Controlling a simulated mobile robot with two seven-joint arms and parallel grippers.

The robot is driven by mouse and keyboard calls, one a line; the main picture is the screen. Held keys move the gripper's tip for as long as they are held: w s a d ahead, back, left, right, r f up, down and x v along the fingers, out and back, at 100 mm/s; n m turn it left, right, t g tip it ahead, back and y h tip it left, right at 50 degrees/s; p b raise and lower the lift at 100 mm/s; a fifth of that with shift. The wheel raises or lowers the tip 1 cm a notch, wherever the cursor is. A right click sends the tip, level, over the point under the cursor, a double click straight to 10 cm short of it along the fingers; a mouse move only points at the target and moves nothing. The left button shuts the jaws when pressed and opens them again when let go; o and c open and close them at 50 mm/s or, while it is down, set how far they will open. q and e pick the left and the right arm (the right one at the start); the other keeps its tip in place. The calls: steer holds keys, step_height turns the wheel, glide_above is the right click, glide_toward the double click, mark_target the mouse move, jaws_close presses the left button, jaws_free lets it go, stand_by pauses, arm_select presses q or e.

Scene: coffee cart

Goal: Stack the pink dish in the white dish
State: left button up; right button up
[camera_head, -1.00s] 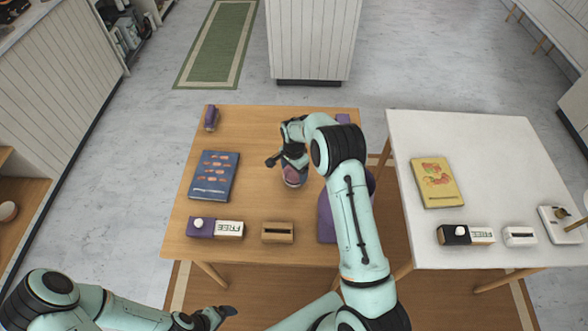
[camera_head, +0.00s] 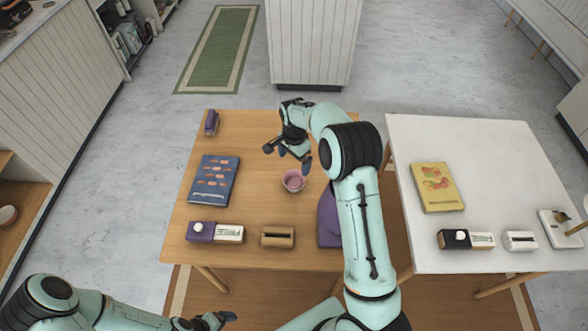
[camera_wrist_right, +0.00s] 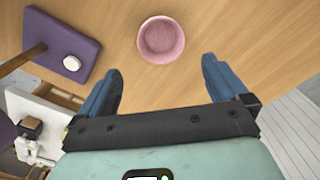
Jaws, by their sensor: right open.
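The pink dish (camera_head: 293,180) stands upright on the wooden table (camera_head: 255,205), near its middle. In the right wrist view the pink dish (camera_wrist_right: 161,39) shows from above, looking empty. I cannot make out a separate white dish in either view; whether one lies beneath the pink dish is not clear. My right gripper (camera_head: 288,153) is open and empty, above and just behind the dish, apart from it. In the wrist view its fingers (camera_wrist_right: 161,66) are spread wide, with the dish beyond the tips. My left gripper (camera_head: 224,318) is low at the front, its jaws unclear.
On the wooden table are a blue book (camera_head: 213,181), a purple box with a FREE sign (camera_head: 214,232), a wooden slotted block (camera_head: 277,237) and a purple item (camera_head: 328,216) partly behind my right arm. A white table (camera_head: 470,150) stands to the right.

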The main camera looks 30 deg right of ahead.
step_height(320, 180, up, 4)
stand_by(0.7)
